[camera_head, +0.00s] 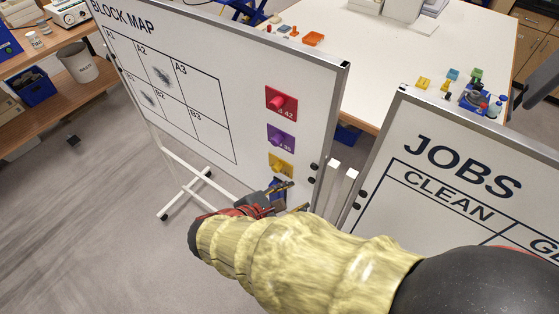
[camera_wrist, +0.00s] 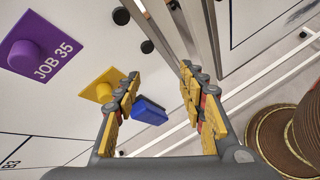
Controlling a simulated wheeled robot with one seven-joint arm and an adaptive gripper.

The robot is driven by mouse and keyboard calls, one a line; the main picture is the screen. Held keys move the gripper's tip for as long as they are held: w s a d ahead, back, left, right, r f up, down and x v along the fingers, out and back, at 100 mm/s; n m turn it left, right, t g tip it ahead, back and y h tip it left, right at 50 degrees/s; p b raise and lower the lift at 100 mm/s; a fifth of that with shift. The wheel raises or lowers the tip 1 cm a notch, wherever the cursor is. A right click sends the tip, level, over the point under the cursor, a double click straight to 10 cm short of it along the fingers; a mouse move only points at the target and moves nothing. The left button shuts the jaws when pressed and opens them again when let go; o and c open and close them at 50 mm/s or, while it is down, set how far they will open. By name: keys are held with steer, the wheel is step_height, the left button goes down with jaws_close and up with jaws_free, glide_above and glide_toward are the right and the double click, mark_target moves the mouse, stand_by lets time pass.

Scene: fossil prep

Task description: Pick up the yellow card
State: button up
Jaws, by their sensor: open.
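The yellow card (camera_head: 281,166) is on the right part of the block map whiteboard (camera_head: 200,130), below a purple card and a red card. In the wrist view the yellow card (camera_wrist: 101,88) has a yellow knob and lies just left of my left finger, partly hidden by it. My gripper (camera_head: 285,197) is open, in front of the board at the yellow card's lower edge. In the wrist view my gripper (camera_wrist: 160,90) has its fingers apart with nothing held between them. A blue piece (camera_wrist: 150,111) shows beyond the left finger.
The purple card (camera_head: 281,140) and red card (camera_head: 281,103) have knobs that stick out. The jobs board (camera_head: 440,200) stands close on the right, with a narrow gap between the boards. A white table (camera_head: 370,60) with small items is behind. Open floor (camera_head: 100,190) lies left.

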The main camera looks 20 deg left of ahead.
mark_target(274, 170)
steer(key=a+r+n+t+y, duration=0.1)
steer(key=a+n+t+y, duration=0.15)
steer(key=a+n, duration=0.45)
steer(key=shift+m+t, duration=0.45)
steer(key=shift+m, duration=0.45)
steer(key=w+f, duration=0.1)
steer(key=w, duration=0.3)
steer(key=w+f, duration=0.1)
steer(key=w, duration=0.2)
steer(key=shift+a+f, duration=0.3)
steer(key=shift+a, duration=0.1)
steer(key=shift+c, duration=1.2)
steer(key=c, duration=0.8)
jaws_close()
